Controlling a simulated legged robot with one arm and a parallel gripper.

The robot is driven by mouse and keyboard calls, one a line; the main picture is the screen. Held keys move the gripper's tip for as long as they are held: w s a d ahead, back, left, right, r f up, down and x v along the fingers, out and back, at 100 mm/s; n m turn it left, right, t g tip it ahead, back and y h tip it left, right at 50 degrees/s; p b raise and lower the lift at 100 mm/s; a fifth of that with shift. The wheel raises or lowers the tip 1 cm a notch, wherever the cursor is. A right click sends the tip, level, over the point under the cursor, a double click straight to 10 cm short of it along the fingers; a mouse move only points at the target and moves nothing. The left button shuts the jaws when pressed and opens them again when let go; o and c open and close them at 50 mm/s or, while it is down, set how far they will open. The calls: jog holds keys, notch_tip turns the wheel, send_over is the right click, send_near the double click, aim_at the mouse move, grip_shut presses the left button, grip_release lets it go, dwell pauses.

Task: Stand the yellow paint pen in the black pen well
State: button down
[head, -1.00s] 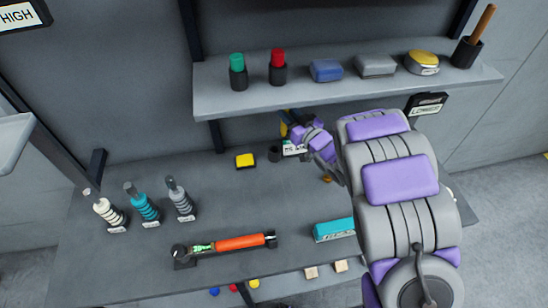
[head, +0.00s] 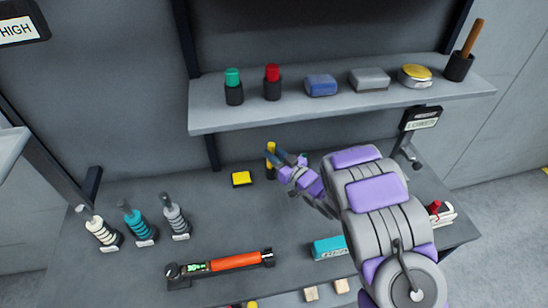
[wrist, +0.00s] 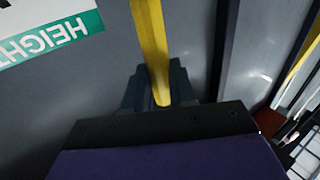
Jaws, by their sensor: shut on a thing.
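The yellow paint pen (head: 270,156) is held roughly upright by my gripper (head: 278,153) in the head view. The black pen well (head: 270,174) is directly below the pen, near the back of the lower bench. The pen's lower end meets the well's top in this view; I cannot tell how deep it is inside. In the wrist view the yellow pen (wrist: 151,45) stands between the dark fingers of my gripper (wrist: 157,88), which are shut on it. The well is not clear in the wrist view.
A yellow block (head: 242,179) lies left of the well. A shelf (head: 330,110) with cups and blocks hangs above. Insulator-like posts (head: 140,225) stand left, an orange-bodied tool (head: 235,261) lies in front, and a teal box (head: 328,247) is near my arm.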

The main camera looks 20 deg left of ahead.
jog(key=shift+w+d+f, duration=0.15)
jog(key=shift+w+f, duration=0.1)
jog(key=shift+f, duration=0.6)
jog(key=c, duration=1.3)
grip_release()
jog(key=shift+s+r, duration=0.1)
jog(key=shift+r, duration=0.05)
jog(key=o, duration=0.4)
jog(key=shift+a, duration=0.5)
jog(key=shift+c, duration=0.2)
jog(key=shift+s+d+r, duration=0.1)
jog(key=shift+d+r, duration=0.05)
jog(key=shift+d, duration=0.35)
jog(key=p+v, duration=0.1)
jog(key=v, duration=1)
jog(key=shift+s+d+p, duration=0.2)
jog(key=shift+p, duration=0.15)
jog(key=shift+w+r, duration=0.1)
